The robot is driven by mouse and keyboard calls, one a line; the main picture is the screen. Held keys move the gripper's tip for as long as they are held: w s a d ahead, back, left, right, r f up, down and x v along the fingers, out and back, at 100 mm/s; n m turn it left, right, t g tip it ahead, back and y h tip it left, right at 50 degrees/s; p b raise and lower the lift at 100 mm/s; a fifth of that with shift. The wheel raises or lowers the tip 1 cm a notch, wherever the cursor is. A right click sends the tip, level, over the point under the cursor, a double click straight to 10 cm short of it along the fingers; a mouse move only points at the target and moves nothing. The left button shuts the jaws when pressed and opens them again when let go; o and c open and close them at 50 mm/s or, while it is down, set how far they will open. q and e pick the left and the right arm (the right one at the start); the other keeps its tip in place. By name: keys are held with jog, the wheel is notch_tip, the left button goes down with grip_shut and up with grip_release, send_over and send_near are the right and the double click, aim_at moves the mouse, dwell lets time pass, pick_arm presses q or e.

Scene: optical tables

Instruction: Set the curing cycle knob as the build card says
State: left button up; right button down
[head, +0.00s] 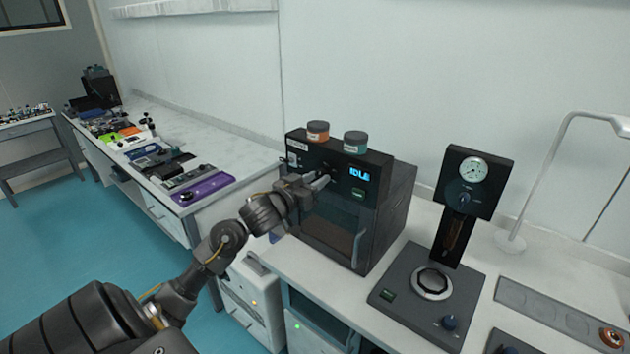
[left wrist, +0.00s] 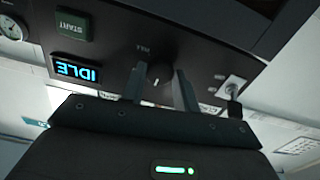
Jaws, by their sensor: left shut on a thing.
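The curing oven (head: 325,225) is a dark box on the white bench, with a blue display (head: 359,174) reading IDLE and a green START button (head: 358,193). My left gripper (head: 324,180) reaches its front panel from the left. In the left wrist view, which is upside down, the two fingers (left wrist: 160,80) are shut on the round dark cycle knob (left wrist: 157,82), one on each side. A pale mark shows on the knob. A small label beside it is too small to read surely. The display (left wrist: 76,71) and START button (left wrist: 73,25) show there too. I see no readable build card.
Two jars, one orange-labelled (head: 318,131) and one teal-labelled (head: 355,142), stand on the oven. A dark device with a round gauge (head: 473,169) stands to the right, before a lamp (head: 556,150). A toggle switch (left wrist: 233,88) is close beside the left fingers.

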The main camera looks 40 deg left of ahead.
pick_arm(q)
jog(key=m, duration=0.5)
jog(key=shift+f+b, duration=0.1)
jog(key=shift+b, duration=0.3)
jog(key=m+b, duration=0.2)
jog(key=m, duration=0.3)
jog(key=shift+m, duration=0.3)
jog(key=o, duration=1)
